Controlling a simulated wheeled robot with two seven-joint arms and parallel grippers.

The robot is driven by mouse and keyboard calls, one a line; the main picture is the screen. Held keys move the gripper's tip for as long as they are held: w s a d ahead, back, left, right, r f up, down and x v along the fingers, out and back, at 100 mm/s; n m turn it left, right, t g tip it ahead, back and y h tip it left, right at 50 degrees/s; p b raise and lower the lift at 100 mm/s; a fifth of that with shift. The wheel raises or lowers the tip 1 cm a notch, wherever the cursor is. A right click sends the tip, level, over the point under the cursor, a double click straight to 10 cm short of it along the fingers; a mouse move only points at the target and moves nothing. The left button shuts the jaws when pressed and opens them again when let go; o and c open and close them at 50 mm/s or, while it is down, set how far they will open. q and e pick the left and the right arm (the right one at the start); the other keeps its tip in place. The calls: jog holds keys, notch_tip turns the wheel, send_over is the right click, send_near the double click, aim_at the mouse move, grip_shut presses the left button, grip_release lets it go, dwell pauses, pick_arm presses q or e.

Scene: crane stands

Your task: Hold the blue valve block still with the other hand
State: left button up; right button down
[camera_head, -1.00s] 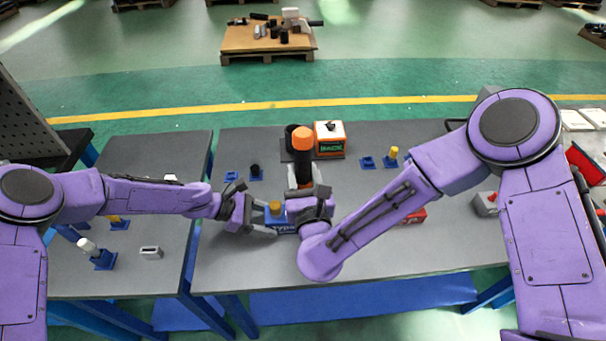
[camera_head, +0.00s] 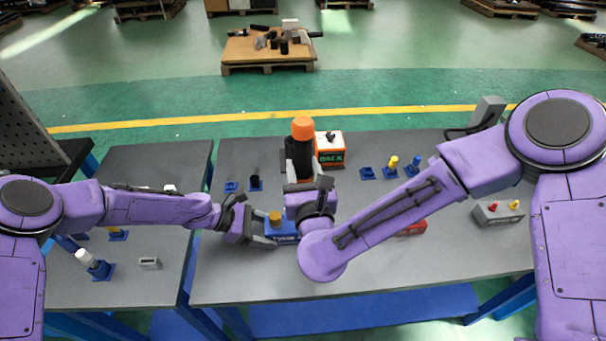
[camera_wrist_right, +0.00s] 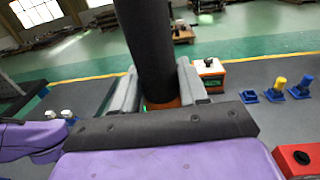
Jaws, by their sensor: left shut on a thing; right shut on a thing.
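The blue valve block (camera_head: 285,233) with its yellow knob (camera_head: 275,217) sits on the grey table in the head view. My left gripper (camera_head: 264,238) is shut on its left side; the finger contact is partly hidden. My right gripper (camera_head: 299,172) is beyond the block, shut on a dark tool with an orange top (camera_head: 302,128). In the right wrist view the tool's black shaft (camera_wrist_right: 150,45) stands between the two grey fingers (camera_wrist_right: 160,92). The block is not visible in that view.
An orange-and-white box (camera_head: 330,148) stands just right of the held tool. Blue holders with pegs (camera_head: 391,166) lie farther right. A red block (camera_head: 412,228) is partly under my right arm, and a grey block (camera_head: 497,213) stands right. The table front is clear.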

pick_arm(q)
jog(key=o, duration=1.3)
jog(key=shift+o, duration=0.2)
jog(key=v, duration=1.2)
jog(key=shift+a, duration=0.1)
